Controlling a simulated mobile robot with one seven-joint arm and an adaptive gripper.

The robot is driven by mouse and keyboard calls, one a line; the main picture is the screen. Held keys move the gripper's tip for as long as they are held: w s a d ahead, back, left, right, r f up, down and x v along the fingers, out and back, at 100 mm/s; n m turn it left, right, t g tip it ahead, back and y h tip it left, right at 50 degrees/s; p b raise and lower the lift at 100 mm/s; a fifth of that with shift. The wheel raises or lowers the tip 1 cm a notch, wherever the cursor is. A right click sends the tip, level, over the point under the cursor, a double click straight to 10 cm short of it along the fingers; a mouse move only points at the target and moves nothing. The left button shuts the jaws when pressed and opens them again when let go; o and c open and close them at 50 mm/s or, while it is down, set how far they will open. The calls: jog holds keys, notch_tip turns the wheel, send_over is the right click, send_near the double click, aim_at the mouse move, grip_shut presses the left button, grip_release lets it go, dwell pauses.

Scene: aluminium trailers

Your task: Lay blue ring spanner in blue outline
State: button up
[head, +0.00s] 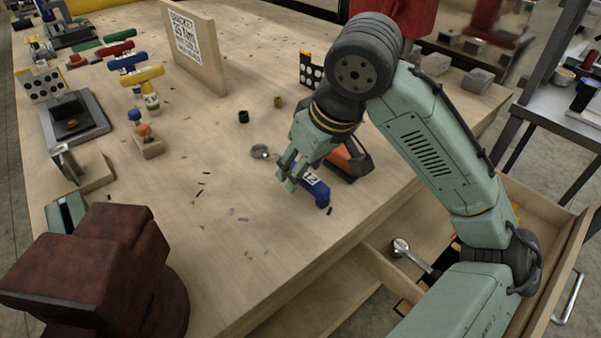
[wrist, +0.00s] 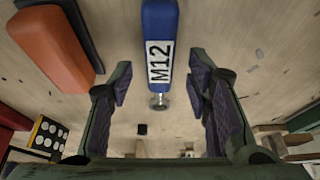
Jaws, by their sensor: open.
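A blue tool (head: 321,193) with a white label lies on the bench, under and beside my gripper (head: 287,172). In the wrist view the blue tool (wrist: 160,20) carries the label M12 and ends in a small metal part. My gripper (wrist: 160,82) is open, with one finger on each side of the tool's labelled end and a gap on both sides. No blue outline is clearly visible in either view.
An orange and black tool (head: 350,160) lies close beside the blue one. An open drawer (head: 375,262) below the bench edge holds a metal-ended tool (head: 402,247). A dark red vise (head: 85,265) stands front left. Mid-bench is mostly clear.

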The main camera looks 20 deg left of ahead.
jog(key=shift+x, duration=1.05)
grip_shut()
